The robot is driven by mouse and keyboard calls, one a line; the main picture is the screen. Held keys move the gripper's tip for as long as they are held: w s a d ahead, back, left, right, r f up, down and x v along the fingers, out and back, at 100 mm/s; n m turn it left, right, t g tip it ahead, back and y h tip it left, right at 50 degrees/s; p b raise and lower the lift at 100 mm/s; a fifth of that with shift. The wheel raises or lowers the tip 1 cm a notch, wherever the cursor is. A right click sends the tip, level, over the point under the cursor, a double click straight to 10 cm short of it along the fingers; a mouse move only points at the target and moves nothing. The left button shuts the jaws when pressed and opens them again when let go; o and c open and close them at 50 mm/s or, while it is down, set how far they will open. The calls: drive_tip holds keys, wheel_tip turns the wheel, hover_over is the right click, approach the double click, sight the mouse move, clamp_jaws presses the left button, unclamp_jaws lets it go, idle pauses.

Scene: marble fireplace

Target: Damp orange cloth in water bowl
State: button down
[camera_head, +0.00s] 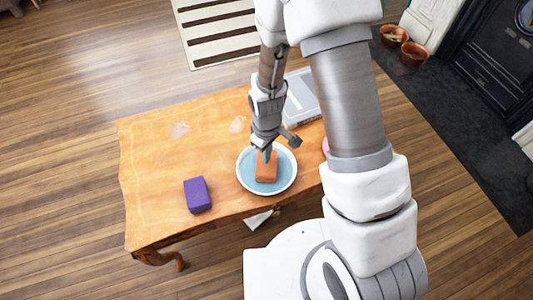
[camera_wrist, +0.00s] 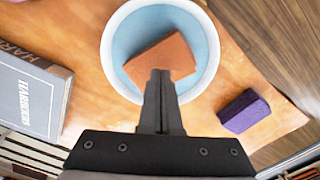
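The orange cloth (camera_head: 266,170) looks like a small folded block. It lies inside the round white-rimmed bowl (camera_head: 241,182) of light blue water on the wooden table. My gripper (camera_head: 267,155) points down over the bowl, at the cloth's edge. In the wrist view, my gripper (camera_wrist: 161,74) has its two fingers close together, overlapping the near edge of the orange cloth (camera_wrist: 165,55). No cloth shows clearly between the fingers, and I cannot tell whether they touch it. The bowl (camera_wrist: 108,50) is partly hidden behind the fingers.
A purple block (camera_head: 197,194) lies left of the bowl on the table (camera_head: 150,160). A grey book (camera_head: 301,97) lies behind the bowl; it also shows in the wrist view (camera_wrist: 30,95). A pink thing (camera_head: 325,146) is partly hidden by my arm. The table's left side is mostly clear.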

drive_tip(key=shift+f+b, duration=0.55)
drive_tip(key=shift+f, duration=0.25)
drive_tip(key=shift+r, duration=0.1)
idle(0.3)
drive_tip(key=shift+r+p, duration=2.35)
drive_tip(key=shift+r, duration=0.6)
